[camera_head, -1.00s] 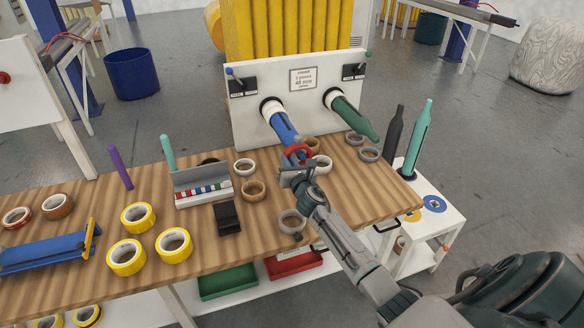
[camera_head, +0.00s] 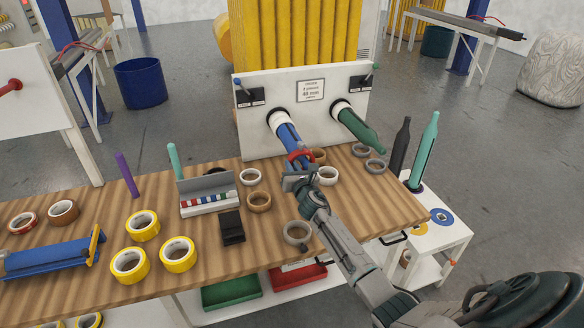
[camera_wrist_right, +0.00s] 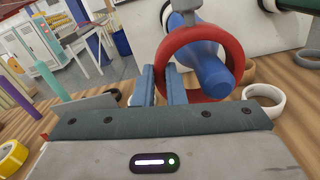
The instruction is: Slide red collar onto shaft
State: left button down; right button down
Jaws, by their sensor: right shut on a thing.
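The blue shaft (camera_head: 289,133) sticks out from the white panel, sloping down toward me. The red collar (camera_head: 300,156) is at its free end. In the right wrist view the red collar (camera_wrist_right: 168,62) is an upright ring, and the blue shaft (camera_wrist_right: 212,75) shows in its opening. I cannot tell how far the shaft passes through. My right gripper (camera_head: 297,172) is shut on the collar's near side. Its blue fingers (camera_wrist_right: 162,85) show in the wrist view. My left gripper is not in view.
A green shaft (camera_head: 357,129) stands out from the panel (camera_head: 262,88) to the right. Rolls of tape, including a brown one (camera_head: 258,201) and a white one (camera_head: 327,175), lie on the wooden table (camera_head: 270,265) near my right arm. Dark and teal bottle shapes stand at the right.

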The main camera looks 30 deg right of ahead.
jog(key=shift+d+f+b, duration=0.15)
jog(key=shift+f+b, duration=0.3)
jog(key=shift+f, duration=0.1)
jog(key=shift+d+f+b, duration=0.15)
jog(key=shift+f+b, duration=0.3)
jog(key=shift+f, duration=0.05)
jog(key=c, duration=1.7)
grip_release()
jog(key=shift+r, duration=0.15)
jog(key=o, duration=0.3)
jog(key=shift+a, duration=0.1)
jog(key=shift+s, duration=0.15)
jog(key=v, duration=1)
jog(key=shift+s, duration=0.35)
